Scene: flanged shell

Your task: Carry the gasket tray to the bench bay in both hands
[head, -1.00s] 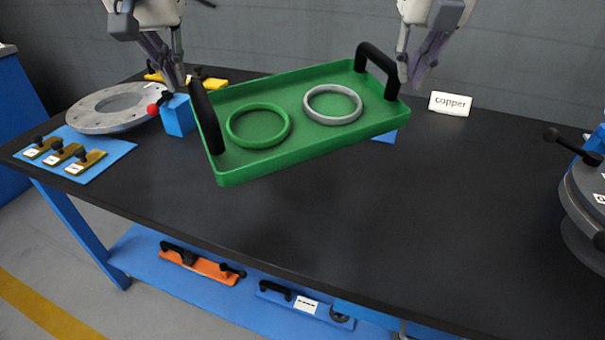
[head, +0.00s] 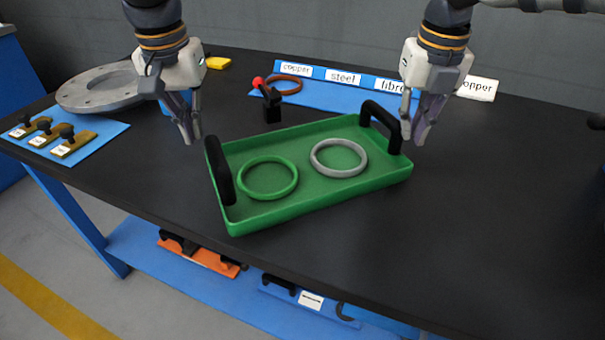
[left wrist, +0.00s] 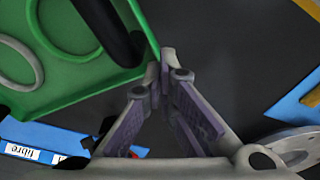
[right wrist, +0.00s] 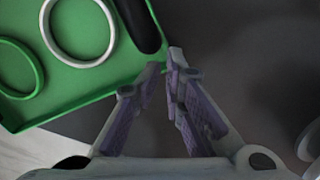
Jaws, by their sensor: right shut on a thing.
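The green gasket tray (head: 330,195) appears over the front of the dark bench; I cannot tell whether it touches the top. It holds a green ring (head: 268,193) and a grey ring (head: 340,170). Black handles stand at its left end (head: 219,170) and right end (head: 381,126). My right gripper (head: 414,138) is at the right end, shut on the tray; its grip point is partly hidden. My left gripper (head: 190,136) is beside the left handle. Its tips look close together in the left wrist view (left wrist: 160,66), with the handle to one side; its grip is unclear.
A blue rack (head: 335,95) with copper, steel and fibre labels stands behind the tray. A black block with a red knob (head: 270,105) is close behind it. A grey flange (head: 100,90) and labelled tools (head: 62,142) lie left.

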